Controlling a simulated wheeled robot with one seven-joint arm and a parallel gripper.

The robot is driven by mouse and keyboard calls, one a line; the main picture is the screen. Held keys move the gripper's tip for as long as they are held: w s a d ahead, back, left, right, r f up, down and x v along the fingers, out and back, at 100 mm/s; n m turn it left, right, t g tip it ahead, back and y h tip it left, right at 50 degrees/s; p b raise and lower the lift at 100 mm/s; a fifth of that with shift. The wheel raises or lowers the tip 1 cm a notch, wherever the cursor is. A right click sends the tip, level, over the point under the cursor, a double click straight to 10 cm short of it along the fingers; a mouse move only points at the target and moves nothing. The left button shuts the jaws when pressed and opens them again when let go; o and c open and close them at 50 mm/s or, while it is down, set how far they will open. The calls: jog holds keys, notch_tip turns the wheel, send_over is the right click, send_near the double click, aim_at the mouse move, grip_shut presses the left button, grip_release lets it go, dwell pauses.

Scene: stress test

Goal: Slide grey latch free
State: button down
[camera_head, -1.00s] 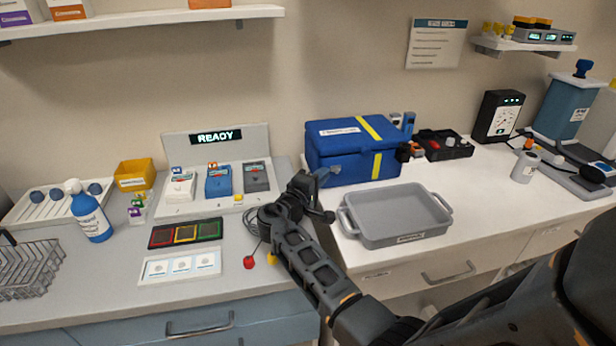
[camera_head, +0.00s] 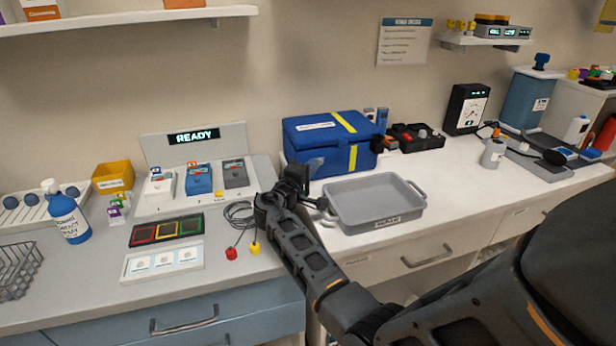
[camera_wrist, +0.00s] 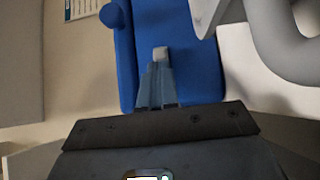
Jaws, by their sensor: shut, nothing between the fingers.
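A blue box (camera_head: 361,158) with a lid and yellow stripes stands on the white counter. In the wrist view, the bluish fingers (camera_wrist: 158,68) point at the blue box (camera_wrist: 198,75). A small light grey piece, likely the grey latch (camera_wrist: 160,53), shows right at the fingertips against the blue face. I cannot tell whether the fingers touch it.
A grey tray (camera_head: 374,223) stands just in front of the box, close to my gripper's right; its rim also shows in the wrist view (camera_wrist: 275,40). A dark holder (camera_head: 418,142) stands right of the box. Cables with red and yellow ends (camera_head: 232,253) lie to the left.

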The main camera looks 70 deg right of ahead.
jog(key=shift+s+d, duration=0.1)
jog(key=shift+s, duration=0.05)
jog(key=a+b, duration=0.1)
jog(key=a, duration=0.7)
jog(key=shift+w, duration=0.45)
jog(key=shift+d, duration=0.15)
